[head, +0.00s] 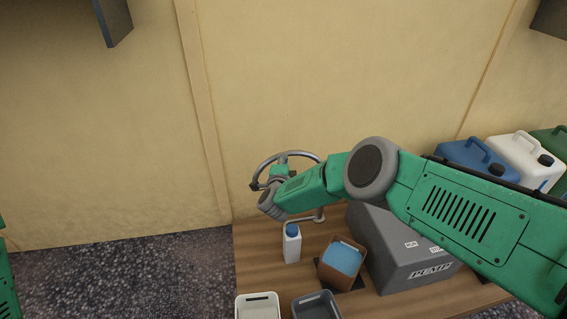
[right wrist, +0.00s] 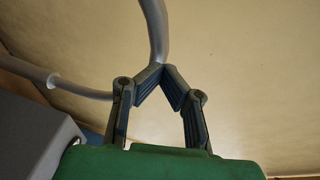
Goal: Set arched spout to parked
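The arched spout (head: 300,154) is a grey bent pipe over the back of the wooden table. It also shows in the right wrist view (right wrist: 154,28), where it comes down to my fingertips. My right gripper (head: 256,186) is at the spout's left, outer end. In the right wrist view, its dark fingers (right wrist: 162,69) are turned inward and their tips nearly meet at the pipe, which they appear to pinch. The tips cover the contact. My right arm hides part of the spout's lower pipe. My left gripper is out of view.
A grey box marked PUMP (head: 405,255) stands right of the spout. A white bottle with a blue cap (head: 292,247), a brown container with a blue top (head: 342,262), a white bin (head: 258,307) and a grey bin (head: 316,306) are in front. Several jerrycans (head: 468,156) stand at right.

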